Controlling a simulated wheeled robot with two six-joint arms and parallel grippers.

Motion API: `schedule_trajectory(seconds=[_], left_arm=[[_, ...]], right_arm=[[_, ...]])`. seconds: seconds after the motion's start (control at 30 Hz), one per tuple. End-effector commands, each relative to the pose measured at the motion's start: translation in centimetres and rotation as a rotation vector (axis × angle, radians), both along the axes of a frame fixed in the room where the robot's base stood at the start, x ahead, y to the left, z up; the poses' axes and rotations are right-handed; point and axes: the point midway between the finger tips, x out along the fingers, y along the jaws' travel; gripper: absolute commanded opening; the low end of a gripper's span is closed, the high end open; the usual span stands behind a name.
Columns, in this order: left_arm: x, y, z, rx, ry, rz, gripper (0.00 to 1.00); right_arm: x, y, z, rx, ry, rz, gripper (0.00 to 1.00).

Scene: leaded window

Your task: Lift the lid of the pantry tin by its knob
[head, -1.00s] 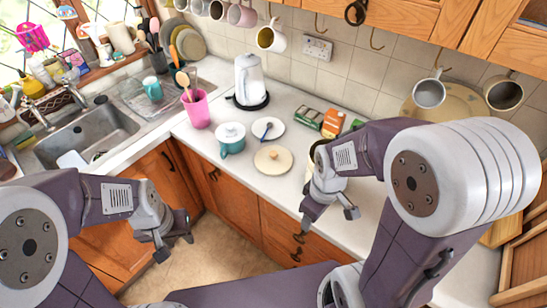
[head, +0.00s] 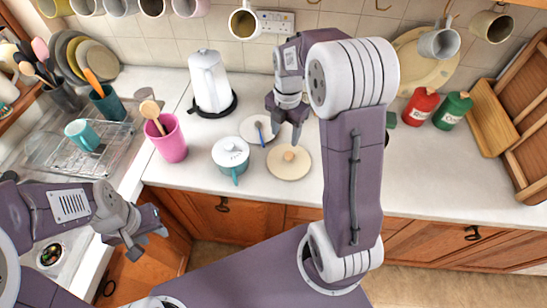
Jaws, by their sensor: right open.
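A red labelled tin (head: 420,106) and a green labelled tin (head: 453,110) stand on the counter at the right, each with a lid and small knob. A flat, round cream lid (head: 284,170) with a wooden knob lies nearer the middle; whether anything is under it I cannot tell. Which of these is the pantry tin is not clear. My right gripper (head: 286,122) is open and empty, pointing down just behind the cream lid, apart from the red and green tins. My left gripper (head: 143,243) is open and empty in front of the counter at the left.
Mugs hang above. The counter front right of my arm is clear.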

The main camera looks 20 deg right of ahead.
Motion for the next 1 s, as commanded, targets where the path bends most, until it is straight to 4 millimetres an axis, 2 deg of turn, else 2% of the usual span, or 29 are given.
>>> schedule_trajectory(seconds=[0.03,0.2,0.4,0.6,0.83,1.0], left_arm=[[0.0,0.0,-0.3,0.000,0.001,0.000,0.36],[0.0,0.0,-0.3,0.000,0.001,0.000,0.36],[0.0,0.0,-0.1,0.000,0.000,0.000,0.36],[0.0,0.0,0.0,0.000,0.000,0.000,0.36],[0.0,0.0,0.5,0.000,0.000,0.000,0.36],[0.0,0.0,0.5,0.000,0.001,0.000,0.36]], right_arm=[[-0.2,-0.3,-0.7,0.002,0.013,-0.010,0.55],[-0.4,-0.6,-1.2,0.003,0.017,-0.020,0.55],[-0.5,-0.6,-4.2,0.004,0.020,-0.020,0.55],[-0.4,-0.7,-5.1,0.003,0.017,-0.020,0.55],[-0.3,-1.1,-9.1,0.004,0.020,-0.020,0.55],[-0.3,-1.1,-10.0,0.003,0.015,-0.020,0.55]])
